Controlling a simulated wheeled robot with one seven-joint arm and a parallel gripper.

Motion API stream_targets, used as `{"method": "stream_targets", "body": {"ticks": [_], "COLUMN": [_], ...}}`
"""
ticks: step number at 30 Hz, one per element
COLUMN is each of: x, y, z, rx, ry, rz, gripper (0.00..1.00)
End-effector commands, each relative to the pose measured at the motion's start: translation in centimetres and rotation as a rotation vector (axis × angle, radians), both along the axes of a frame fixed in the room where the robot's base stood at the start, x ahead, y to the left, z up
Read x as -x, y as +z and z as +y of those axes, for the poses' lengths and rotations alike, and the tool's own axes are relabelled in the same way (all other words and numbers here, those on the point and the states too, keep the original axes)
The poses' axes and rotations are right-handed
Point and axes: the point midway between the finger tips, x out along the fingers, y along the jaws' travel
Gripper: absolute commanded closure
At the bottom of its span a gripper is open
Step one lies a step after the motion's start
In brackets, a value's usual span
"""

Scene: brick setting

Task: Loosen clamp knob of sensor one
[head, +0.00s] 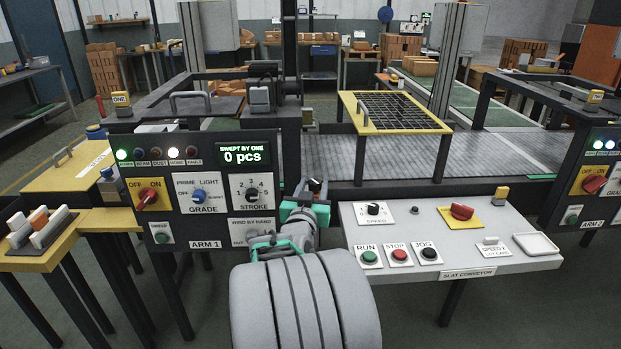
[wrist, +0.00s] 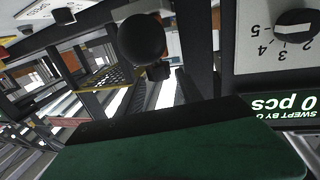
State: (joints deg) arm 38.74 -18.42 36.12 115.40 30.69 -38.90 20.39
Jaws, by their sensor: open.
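My gripper (head: 314,190) is open and raised at the right edge of the ARM 1 panel (head: 207,238), partly hidden behind my own arm in the head view. In the wrist view its green and black part (wrist: 180,150) fills the bottom. Just beyond it is a round black knob (wrist: 142,40) on a short stem beside a dark post; I cannot tell for sure that it is the clamp knob of sensor one. The gripper is not closed on it. In the head view I cannot make this knob out behind the gripper.
The ARM 1 panel has a red switch (head: 147,196), a stroke dial (head: 252,193) and a lit counter (head: 244,155). The slat conveyor console (head: 455,235) stands close on the right.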

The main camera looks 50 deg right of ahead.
Motion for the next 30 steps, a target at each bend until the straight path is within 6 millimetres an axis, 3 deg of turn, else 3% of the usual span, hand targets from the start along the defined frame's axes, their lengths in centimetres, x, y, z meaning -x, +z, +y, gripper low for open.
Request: {"method": "stream_targets", "body": {"ticks": [6,14,30], "x": [-1.4,-1.7,-1.8], "y": [0.0,0.0,0.0], "z": [-2.7,-2.8,-2.8], "rx": [-0.001,-0.001,-0.001], "ry": [0.0,0.004,0.006], "rz": [0.0,0.0,0.0], "gripper": [0.58,0.58,1.0]}}
